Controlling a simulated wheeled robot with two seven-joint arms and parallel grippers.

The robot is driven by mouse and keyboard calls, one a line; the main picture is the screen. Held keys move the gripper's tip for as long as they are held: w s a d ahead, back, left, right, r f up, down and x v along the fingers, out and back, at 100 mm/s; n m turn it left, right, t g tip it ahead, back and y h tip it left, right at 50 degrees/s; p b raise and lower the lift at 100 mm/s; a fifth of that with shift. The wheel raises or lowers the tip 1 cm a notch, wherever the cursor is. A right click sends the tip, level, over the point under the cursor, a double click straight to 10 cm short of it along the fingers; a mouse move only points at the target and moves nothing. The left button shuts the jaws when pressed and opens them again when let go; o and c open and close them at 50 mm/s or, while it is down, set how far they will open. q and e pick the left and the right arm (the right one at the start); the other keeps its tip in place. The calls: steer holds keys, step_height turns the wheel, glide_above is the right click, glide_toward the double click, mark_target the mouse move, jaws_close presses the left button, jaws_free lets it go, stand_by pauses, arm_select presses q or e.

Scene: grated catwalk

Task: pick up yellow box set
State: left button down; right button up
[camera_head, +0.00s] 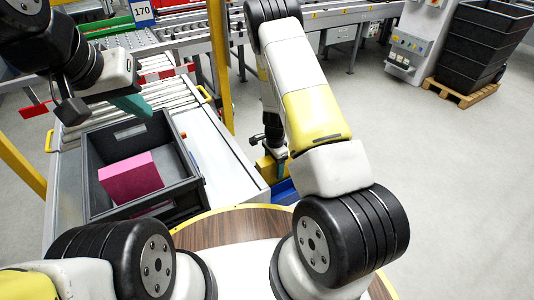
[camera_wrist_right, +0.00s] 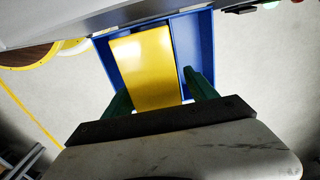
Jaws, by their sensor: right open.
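The yellow box (camera_wrist_right: 144,68) stands in a blue bin (camera_wrist_right: 197,42) in the right wrist view. In the head view, part of the yellow box (camera_head: 265,167) and the blue bin (camera_head: 283,191) show low beside the conveyor, mostly hidden by my right arm. My right gripper (camera_wrist_right: 160,92) is open, with one green finger at each side of the yellow box; I cannot tell whether they touch it. My left gripper (camera_head: 133,106) hangs above the far side of a black crate, green finger showing; its opening cannot be made out.
The black crate (camera_head: 190,185) with a pink box (camera_head: 131,178) sits on the roller conveyor at left. A yellow post (camera_head: 221,65) rises behind it. The grey floor between is clear.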

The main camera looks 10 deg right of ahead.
jaws_close()
stand_by(0.3)
